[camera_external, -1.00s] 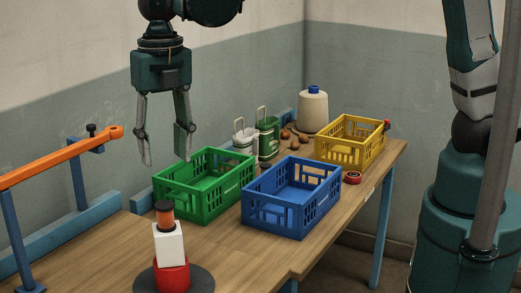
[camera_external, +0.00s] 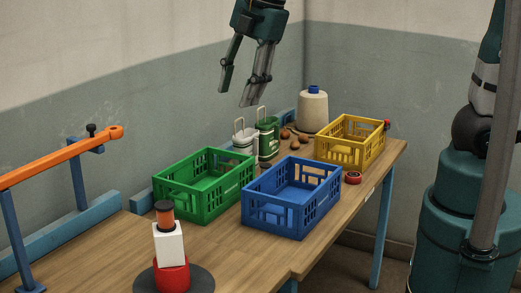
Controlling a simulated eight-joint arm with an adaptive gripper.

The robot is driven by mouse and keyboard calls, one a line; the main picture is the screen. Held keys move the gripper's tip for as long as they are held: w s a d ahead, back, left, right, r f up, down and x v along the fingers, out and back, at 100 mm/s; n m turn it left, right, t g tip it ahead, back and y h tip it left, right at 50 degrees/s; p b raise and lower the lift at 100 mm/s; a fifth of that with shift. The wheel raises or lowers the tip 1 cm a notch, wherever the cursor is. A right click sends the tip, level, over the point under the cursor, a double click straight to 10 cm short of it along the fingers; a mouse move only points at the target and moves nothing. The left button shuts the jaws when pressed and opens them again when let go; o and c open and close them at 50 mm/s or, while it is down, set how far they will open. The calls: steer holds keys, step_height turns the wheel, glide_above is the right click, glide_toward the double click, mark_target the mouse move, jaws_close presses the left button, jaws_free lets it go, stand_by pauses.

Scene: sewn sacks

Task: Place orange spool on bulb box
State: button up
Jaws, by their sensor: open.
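The orange spool (camera_external: 164,213), with dark ends, stands upright on top of a white box (camera_external: 168,246). The white box is probably the bulb box, but no label is readable. The box rests on a red cylinder (camera_external: 173,276), which stands on a dark round plate (camera_external: 202,279) at the table's near end. My gripper (camera_external: 234,98) is open and empty. It hangs high above the far part of the table, up and to the right of the spool and well apart from it.
A green crate (camera_external: 169,198), a blue crate (camera_external: 262,220) and a yellow crate (camera_external: 340,156) stand on the table. Behind them are a white canister (camera_external: 243,140), a green canister (camera_external: 268,138) and a large cone (camera_external: 313,111). An orange bar (camera_external: 55,160) stands at left.

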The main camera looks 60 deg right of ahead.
steer(key=s+d+m+t, duration=0.2)
steer(key=s+d+m, duration=0.4)
steer(key=d+m, duration=0.2)
steer(key=s+d+f+m+t+h, duration=0.1)
steer(key=s+d+m+t, duration=0.1)
steer(key=s+d+m, duration=0.4)
steer(key=d+m, duration=0.2)
steer(key=d, duration=0.3)
steer(key=shift+s+d+f+m, duration=0.25)
steer(key=shift+s+d+m, duration=0.05)
steer(key=shift+s+m, duration=0.1)
